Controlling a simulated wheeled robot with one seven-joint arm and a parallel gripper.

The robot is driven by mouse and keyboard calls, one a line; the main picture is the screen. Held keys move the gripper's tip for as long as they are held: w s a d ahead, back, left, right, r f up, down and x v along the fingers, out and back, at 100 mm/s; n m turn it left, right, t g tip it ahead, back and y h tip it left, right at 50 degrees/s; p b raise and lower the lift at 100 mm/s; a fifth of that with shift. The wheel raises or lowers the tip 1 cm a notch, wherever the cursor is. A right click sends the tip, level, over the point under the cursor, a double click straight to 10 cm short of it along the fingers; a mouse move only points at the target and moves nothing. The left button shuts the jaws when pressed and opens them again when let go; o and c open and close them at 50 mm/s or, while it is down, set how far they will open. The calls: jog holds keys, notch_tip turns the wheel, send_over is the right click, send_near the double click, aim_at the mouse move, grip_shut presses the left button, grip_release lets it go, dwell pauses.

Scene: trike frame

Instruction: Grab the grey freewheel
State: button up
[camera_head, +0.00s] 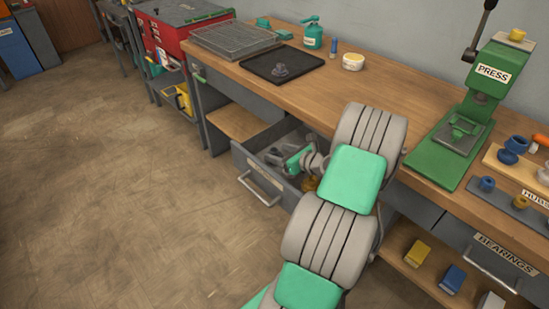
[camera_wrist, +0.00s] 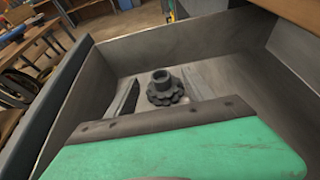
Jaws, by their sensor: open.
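A dark grey freewheel (camera_wrist: 163,90), a toothed disc with a round hub on top, sits on the floor of the open drawer in the wrist view. The drawer (camera_head: 262,187) is pulled out below the workbench. My gripper (camera_head: 287,162) is at the drawer, pointing into it. In the wrist view its two fingers are apart, one to the left and one to the right of the freewheel, with nothing held between them. The freewheel is not clear in the head view, where my gripper and arm cover part of the drawer.
The drawer walls (camera_wrist: 180,43) stand close around my gripper.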

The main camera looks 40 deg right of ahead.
aim_at(277, 152)
jog(key=x, duration=0.4)
jog(key=shift+f, duration=0.25)
jog(key=shift+c, duration=0.4)
grip_shut()
jog(key=shift+d, duration=0.1)
